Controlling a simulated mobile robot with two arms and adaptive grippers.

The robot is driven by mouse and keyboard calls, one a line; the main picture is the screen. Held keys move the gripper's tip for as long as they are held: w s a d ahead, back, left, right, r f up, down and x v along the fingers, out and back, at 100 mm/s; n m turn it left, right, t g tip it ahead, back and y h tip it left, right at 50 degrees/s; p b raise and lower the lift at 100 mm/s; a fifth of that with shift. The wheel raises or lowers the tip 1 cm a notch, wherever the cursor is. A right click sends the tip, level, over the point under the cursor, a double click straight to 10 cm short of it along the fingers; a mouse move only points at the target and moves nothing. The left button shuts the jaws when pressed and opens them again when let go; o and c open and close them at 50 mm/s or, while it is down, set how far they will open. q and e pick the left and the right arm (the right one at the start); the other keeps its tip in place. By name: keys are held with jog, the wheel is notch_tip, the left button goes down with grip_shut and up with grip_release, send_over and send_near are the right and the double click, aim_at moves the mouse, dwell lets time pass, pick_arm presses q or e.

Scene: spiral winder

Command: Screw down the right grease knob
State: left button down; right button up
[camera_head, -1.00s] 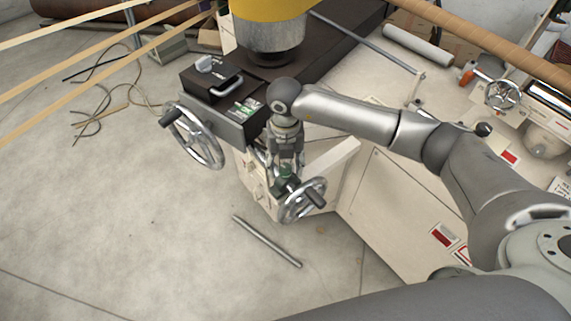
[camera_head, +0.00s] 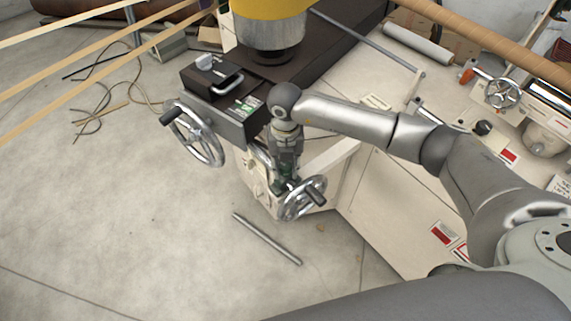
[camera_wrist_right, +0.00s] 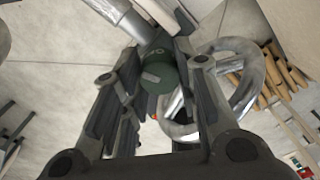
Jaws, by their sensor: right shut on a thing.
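The right grease knob is a dark green round cap (camera_wrist_right: 160,75), seen end-on in the right wrist view between the two fingers. In the head view it is a small green patch (camera_head: 287,171), mostly hidden by my gripper, just above the lower handwheel (camera_head: 302,199). My right gripper (camera_head: 286,168) points down at it from above. In the right wrist view the dark fingers of this gripper (camera_wrist_right: 158,68) stand on both sides of the knob and are shut on it. My left gripper is not in view.
The spoked lower handwheel (camera_wrist_right: 225,90) is close beside the gripper in the right wrist view. A second handwheel (camera_head: 194,134) is on the left of the machine. A metal rod (camera_head: 267,239) lies on the floor. A brown beam (camera_head: 490,46) crosses the upper right.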

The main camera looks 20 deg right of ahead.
jog(key=m, duration=0.6)
jog(key=shift+m, duration=0.4)
jog(key=m, duration=0.3)
jog(key=shift+r+m+p, duration=0.1)
jog(key=shift+m+p, duration=0.2)
jog(key=shift+p, duration=0.1)
jog(key=shift+w+m+p, duration=0.1)
jog(key=shift+m+p, duration=0.25)
jog(key=shift+m, duration=1.25)
jog(key=o, duration=1)
